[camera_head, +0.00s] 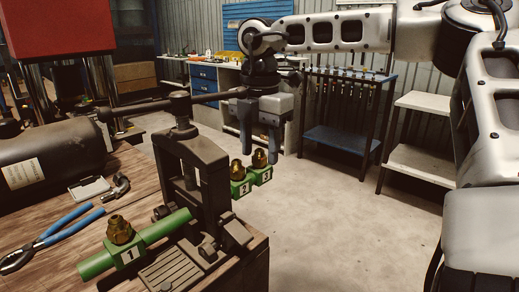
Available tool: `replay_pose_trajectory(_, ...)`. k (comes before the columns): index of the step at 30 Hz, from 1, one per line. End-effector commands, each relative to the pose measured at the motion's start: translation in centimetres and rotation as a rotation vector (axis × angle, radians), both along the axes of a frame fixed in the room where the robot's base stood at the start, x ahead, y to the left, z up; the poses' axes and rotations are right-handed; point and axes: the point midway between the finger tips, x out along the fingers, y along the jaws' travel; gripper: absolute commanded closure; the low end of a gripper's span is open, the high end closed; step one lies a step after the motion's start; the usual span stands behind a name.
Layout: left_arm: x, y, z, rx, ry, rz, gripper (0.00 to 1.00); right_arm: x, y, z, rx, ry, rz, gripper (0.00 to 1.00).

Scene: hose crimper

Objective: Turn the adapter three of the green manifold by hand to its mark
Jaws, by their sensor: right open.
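The green manifold (166,226) is a green pipe with numbered green blocks, running through a dark clamp on the bench. Block 1 is at the near left; blocks 2 and 3 are beyond the clamp. Brass adapter three (259,159) stands upright on block 3, beside the brass adapter on block 2 (238,169). My right gripper (260,156) points down with its fingers apart, and adapter three shows between the fingertips. I cannot tell whether the fingers touch it. No mark can be made out on the adapter. My left gripper is out of view.
The dark clamp (195,165) with a long crossbar handle (150,106) stands just left of my right gripper. Blue-handled pliers (62,226), a hammer-like tool (117,188) and a black cylinder (48,158) lie on the wooden bench. Open floor lies right of the manifold.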

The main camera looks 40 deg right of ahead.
Motion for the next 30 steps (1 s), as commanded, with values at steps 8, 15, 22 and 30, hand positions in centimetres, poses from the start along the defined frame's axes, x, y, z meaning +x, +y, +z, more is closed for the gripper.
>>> replay_pose_trajectory(8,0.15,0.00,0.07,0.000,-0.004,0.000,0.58,-0.01,0.01,-0.73,0.000,0.000,0.001,0.54)
replay_pose_trajectory(15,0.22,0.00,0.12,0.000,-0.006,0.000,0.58,-0.02,0.01,-0.70,0.000,0.000,0.001,0.87)
replay_pose_trajectory(22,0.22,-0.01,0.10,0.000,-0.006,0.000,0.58,-0.01,0.01,-0.67,0.000,0.000,0.004,0.99)
replay_pose_trajectory(30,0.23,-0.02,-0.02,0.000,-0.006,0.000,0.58,0.02,0.00,-0.63,-0.002,-0.001,0.077,0.98)
